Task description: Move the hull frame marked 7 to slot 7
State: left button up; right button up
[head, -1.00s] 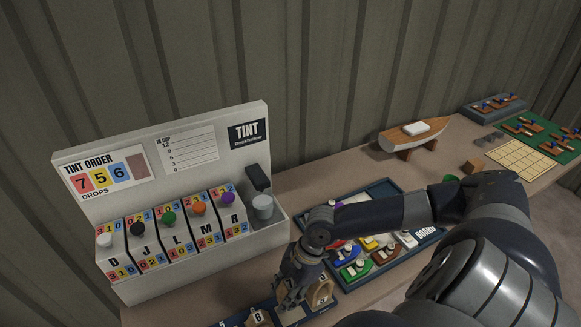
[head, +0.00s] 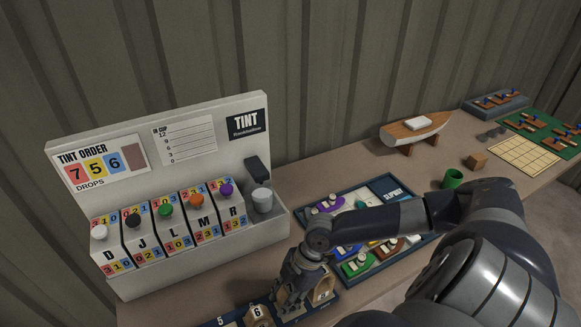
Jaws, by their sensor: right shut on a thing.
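My right gripper (head: 288,301) is low in the head view, pointing down over a dark rack (head: 232,321) at the bottom edge. It is shut on a hull frame that the fingers and the picture's lower part mostly hide; I cannot read its mark. Slot labels 5 and 6 show on the rack, left of the gripper. A wooden frame (head: 323,289) stands just right of the fingers, and another light wooden frame (head: 258,314) stands to their left, by the 6. Slot 7 cannot be made out. My left gripper is out of view.
A tint dispenser (head: 200,250) with coloured knobs stands left of the arm. A blue-rimmed tray (head: 312,208) of small coloured boats lies behind the forearm. A green cup (head: 452,179), a wooden block (head: 475,160) and a model boat (head: 415,130) stand farther back.

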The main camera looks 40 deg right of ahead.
jog(key=shift+f, duration=0.1)
jog(key=shift+f+b, duration=0.75)
jog(key=shift+f, duration=0.35)
jog(key=shift+f, duration=0.1)
jog(key=o, duration=1.2)
jog(key=shift+s, duration=0.1)
jog(key=shift+r, duration=0.2)
jog(key=v, duration=1.1)
jog(key=shift+d+r, duration=0.25)
jog(key=shift+r, duration=0.05)
